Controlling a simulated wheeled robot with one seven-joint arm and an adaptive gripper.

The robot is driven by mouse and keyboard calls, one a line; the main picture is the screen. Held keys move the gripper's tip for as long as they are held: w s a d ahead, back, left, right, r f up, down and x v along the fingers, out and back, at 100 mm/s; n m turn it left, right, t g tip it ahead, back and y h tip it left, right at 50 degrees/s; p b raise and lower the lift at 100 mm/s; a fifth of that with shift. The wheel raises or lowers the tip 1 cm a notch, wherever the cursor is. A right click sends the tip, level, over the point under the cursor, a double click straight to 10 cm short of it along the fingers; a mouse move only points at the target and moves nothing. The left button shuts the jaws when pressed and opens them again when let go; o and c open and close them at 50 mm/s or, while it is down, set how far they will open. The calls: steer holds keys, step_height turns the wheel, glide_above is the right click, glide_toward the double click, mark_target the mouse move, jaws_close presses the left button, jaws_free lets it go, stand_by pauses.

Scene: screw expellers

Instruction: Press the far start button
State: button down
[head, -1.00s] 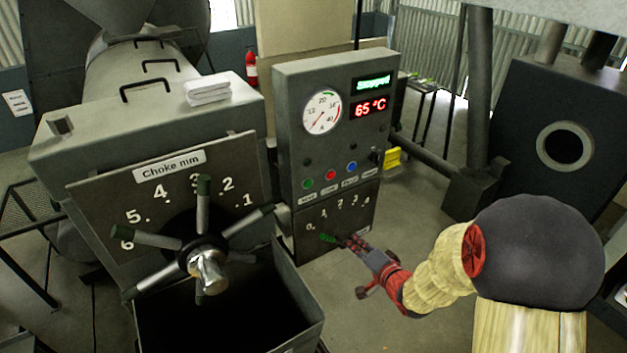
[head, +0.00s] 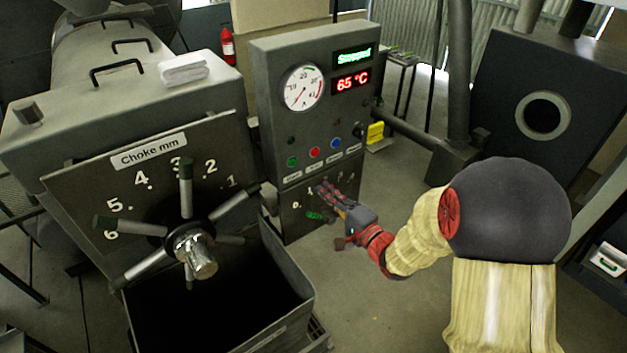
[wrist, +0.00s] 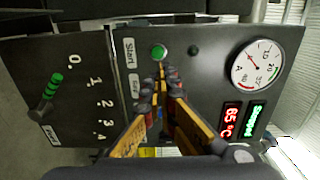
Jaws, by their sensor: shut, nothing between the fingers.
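The green start button (head: 292,161) is at the lower left of the grey control panel (head: 268,95), above a white label. In the wrist view the green button (wrist: 158,52) sits beside the "Start" label. My gripper (head: 321,187) is shut and empty, below and right of the button in the head view. In the wrist view my gripper's fingertips (wrist: 162,72) point at the button and end just under it. I cannot tell the exact gap, but they look apart. The panel's display (head: 353,57) reads "Stopped".
A red button (head: 314,152) and a blue button (head: 334,144) are right of the green one. A green-handled lever (head: 316,216) sticks out below my fingers. The choke wheel (head: 190,245) and an open bin (head: 285,270) are at left.

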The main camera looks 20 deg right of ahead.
mark_target(293, 160)
steer(key=x, duration=1.3)
steer(key=shift+f, duration=0.1)
steer(key=shift+w+a, duration=0.1)
steer(key=shift+w, duration=0.05)
steer(key=shift+w+a, duration=0.1)
steer(key=shift+w, duration=0.25)
steer(key=shift+w+a, duration=0.1)
steer(key=shift+w, duration=0.1)
steer(key=shift+r, duration=0.25)
